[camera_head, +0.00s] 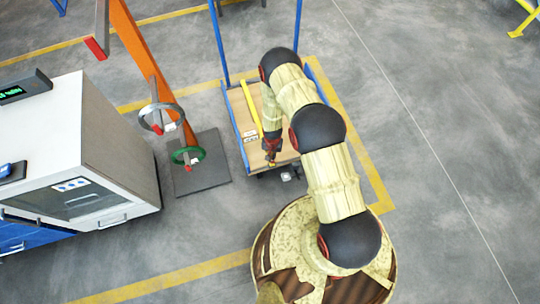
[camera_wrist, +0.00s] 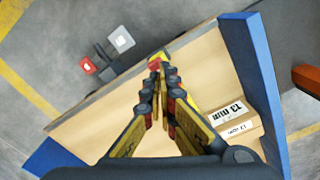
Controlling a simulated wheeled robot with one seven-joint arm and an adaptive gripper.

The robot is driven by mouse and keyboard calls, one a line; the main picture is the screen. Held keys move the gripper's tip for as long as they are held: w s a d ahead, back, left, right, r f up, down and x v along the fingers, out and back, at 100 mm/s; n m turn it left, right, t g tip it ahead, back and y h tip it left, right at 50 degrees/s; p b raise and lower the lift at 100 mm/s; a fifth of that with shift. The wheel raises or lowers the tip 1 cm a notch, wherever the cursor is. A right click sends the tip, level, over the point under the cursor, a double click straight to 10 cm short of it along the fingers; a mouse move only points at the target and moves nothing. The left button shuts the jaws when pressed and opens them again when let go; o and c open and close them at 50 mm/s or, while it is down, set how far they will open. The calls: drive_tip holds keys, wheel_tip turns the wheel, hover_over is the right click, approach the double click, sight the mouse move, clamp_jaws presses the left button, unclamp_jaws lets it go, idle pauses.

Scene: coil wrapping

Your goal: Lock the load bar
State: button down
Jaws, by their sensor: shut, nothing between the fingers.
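A yellow bar (camera_head: 251,108), which looks like the load bar, lies lengthwise over the wooden bed of a blue-framed cart (camera_head: 243,142). In the wrist view my fingers mostly hide it; a yellow piece (camera_wrist: 192,98) shows beside them. My gripper (camera_head: 271,161) points down over the cart's near edge. In the wrist view my gripper (camera_wrist: 157,72) is shut and empty. Its tips are at a small red and yellow part (camera_wrist: 155,62) by the bed's edge. I cannot tell whether they touch it, or whether the bar is locked.
A labelled box (camera_wrist: 230,117) lies on the bed. Grey fittings with a red patch (camera_wrist: 88,66) show beyond the bed's edge. Left of the cart stand an orange post (camera_head: 140,50) with green and grey rings and a white cabinet (camera_head: 118,150). The floor at right is clear.

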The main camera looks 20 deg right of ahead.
drive_tip(key=shift+f+b, duration=1.25)
drive_tip(key=shift+f, duration=0.3)
idle(1.1)
drive_tip(key=shift+r, duration=0.1)
drive_tip(key=shift+r+p, duration=2.1)
drive_tip(key=shift+r, duration=1.4)
drive_tip(key=shift+s, duration=0.1)
